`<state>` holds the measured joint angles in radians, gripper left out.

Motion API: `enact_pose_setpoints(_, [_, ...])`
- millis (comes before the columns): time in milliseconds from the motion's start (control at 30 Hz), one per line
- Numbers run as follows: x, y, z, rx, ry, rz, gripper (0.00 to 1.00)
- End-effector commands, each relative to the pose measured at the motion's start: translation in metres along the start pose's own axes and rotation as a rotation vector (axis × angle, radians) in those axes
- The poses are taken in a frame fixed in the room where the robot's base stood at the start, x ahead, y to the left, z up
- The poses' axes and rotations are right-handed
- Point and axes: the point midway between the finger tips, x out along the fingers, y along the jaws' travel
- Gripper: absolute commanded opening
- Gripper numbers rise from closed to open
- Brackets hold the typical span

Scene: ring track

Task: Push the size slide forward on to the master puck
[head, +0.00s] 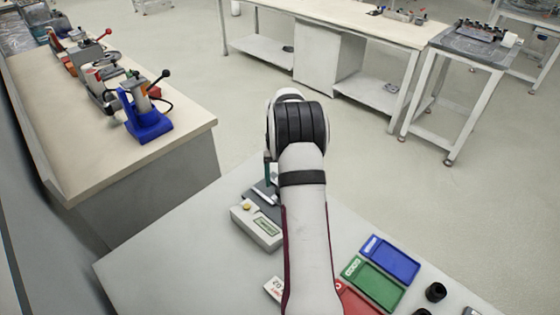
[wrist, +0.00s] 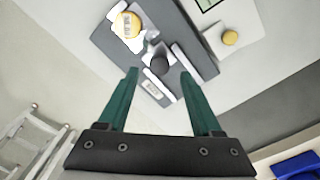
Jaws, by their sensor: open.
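My gripper (wrist: 160,73) is open, its two green fingers apart, above a dark grey gauge plate (wrist: 203,62). In the wrist view a white carriage with a round yellow, labelled top (wrist: 128,24) sits on the plate; I cannot tell for sure that it is the size slide. A small dark round piece (wrist: 160,63), possibly the master puck, lies beside it, between the fingertips in the picture. A white labelled block (wrist: 153,87) is close to the dark piece. In the head view my arm hides most of the plate (head: 262,203), and one green finger shows beside it.
A pale gauge box (head: 257,228) with a display and yellow button adjoins the plate. Blue (head: 390,260), green (head: 373,285) and red (head: 357,303) trays lie to the right, with a black cup (head: 435,292). Bare table lies left of the box.

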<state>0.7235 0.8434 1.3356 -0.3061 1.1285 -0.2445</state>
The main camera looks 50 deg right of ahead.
Motion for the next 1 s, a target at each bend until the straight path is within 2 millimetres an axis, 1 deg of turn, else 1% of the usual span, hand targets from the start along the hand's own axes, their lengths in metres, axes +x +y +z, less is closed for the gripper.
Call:
enact_pose_setpoints(33, [-0.017,0.000,-0.002,-0.001,0.008,0.000,0.66])
enact_pose_setpoints(200, [-0.072,0.000,-0.001,0.000,0.006,0.000,0.66])
enact_pose_setpoints(300, [-0.097,0.000,-0.001,0.000,0.005,0.001,0.66])
enact_pose_setpoints(400, [-0.114,0.000,-0.001,0.000,0.003,0.000,0.66])
enact_pose_setpoints(533, [-0.124,0.000,0.000,-0.001,0.002,0.000,0.66])
enact_pose_setpoints(933, [-0.124,0.000,0.000,-0.001,0.001,0.000,0.66])
enact_pose_setpoints(967, [-0.125,-0.001,0.001,-0.002,0.001,0.000,0.66])
enact_pose_setpoints(1000, [-0.129,-0.007,0.005,-0.008,0.002,-0.002,0.66])
